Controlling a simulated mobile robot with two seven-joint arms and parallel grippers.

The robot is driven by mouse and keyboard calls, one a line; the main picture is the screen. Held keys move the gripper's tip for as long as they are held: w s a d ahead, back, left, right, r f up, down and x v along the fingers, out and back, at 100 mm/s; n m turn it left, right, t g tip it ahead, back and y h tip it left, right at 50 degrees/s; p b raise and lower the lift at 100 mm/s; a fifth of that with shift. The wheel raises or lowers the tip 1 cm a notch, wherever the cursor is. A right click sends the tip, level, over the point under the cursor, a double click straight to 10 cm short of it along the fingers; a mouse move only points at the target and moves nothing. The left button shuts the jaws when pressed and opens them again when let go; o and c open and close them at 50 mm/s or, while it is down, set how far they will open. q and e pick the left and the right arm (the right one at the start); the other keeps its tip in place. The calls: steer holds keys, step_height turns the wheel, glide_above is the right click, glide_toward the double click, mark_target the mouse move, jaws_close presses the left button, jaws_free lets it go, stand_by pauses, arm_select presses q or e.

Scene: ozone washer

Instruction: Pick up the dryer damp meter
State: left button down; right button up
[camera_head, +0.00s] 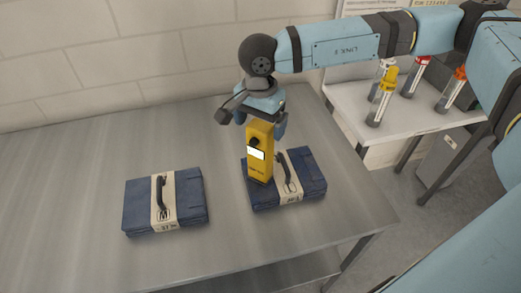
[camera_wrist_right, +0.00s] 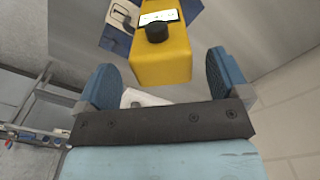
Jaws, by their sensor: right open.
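The dryer damp meter (camera_head: 260,158) is a yellow upright box with a black knob and a white display. It stands at the left part of the right folded blue bundle; I cannot tell if it rests on the cloth or against it. My right gripper (camera_head: 261,123) is over the meter's top, pointing down, with its fingers open to either side. In the right wrist view the yellow meter (camera_wrist_right: 162,58) shows between and just beyond the blue finger pads (camera_wrist_right: 165,82), with gaps at both sides. My left gripper is not in view.
The right blue bundle (camera_head: 311,172) and another blue bundle (camera_head: 190,192) with paper bands and black handles lie on the metal table (camera_head: 70,200). Several capped tubes (camera_head: 383,98) stand on a white side surface (camera_head: 345,100). A tiled wall (camera_head: 120,60) is behind.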

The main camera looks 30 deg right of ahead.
steer(key=shift+w+f, duration=0.1)
steer(key=shift+f, duration=1.15)
steer(key=c, duration=1.6)
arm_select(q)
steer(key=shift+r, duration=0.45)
arm_select(e)
steer(key=shift+r, duration=0.2)
